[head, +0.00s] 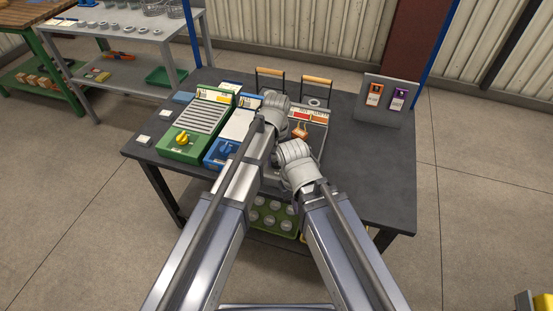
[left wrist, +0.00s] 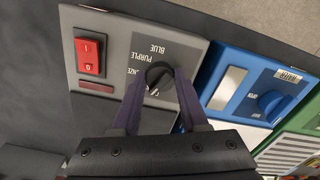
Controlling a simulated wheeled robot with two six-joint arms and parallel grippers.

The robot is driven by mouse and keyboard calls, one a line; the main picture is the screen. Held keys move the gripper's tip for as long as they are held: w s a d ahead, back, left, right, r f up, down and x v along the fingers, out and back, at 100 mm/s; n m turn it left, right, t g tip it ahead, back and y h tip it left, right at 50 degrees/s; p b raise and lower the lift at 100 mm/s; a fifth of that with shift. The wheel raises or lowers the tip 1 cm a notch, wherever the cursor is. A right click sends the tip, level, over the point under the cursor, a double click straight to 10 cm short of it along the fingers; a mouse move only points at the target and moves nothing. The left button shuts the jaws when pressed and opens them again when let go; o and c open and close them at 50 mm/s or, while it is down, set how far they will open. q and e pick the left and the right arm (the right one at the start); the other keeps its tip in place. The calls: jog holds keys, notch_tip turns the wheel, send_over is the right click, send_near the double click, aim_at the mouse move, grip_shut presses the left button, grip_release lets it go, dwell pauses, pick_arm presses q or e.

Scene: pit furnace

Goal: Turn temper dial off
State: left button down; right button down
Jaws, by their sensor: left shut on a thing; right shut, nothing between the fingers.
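The temper dial (left wrist: 158,72) is a small black round knob on a grey panel (left wrist: 113,33) with printed words, of which BLUE and PURPLE are readable. My left gripper (left wrist: 160,80) is shut on the dial, one finger on each side of it. The exact setting of the dial is hard to read. In the head view my left gripper (head: 274,105) is over the middle of the table, its fingertips hidden behind the wrist. My right gripper (head: 296,160) is lower and just right of it, with its fingers mostly hidden by its wrist.
A red rocker switch (left wrist: 90,54) sits on the same panel. A blue box (head: 221,151) and a green box (head: 178,150) with a yellow knob stand to the left. An upright grey stand (head: 386,104) is at the right. The table's right part is clear.

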aim_at(277, 160)
pick_arm(q)
jog(key=n, duration=0.4)
jog(key=shift+n, duration=0.4)
dwell(0.4)
jog(key=shift+c, duration=2.1)
grip_release()
jog(key=shift+r, duration=0.15)
notch_tip(277, 160, up, 8)
jog(key=p, duration=0.8)
jog(key=shift+f, duration=0.2)
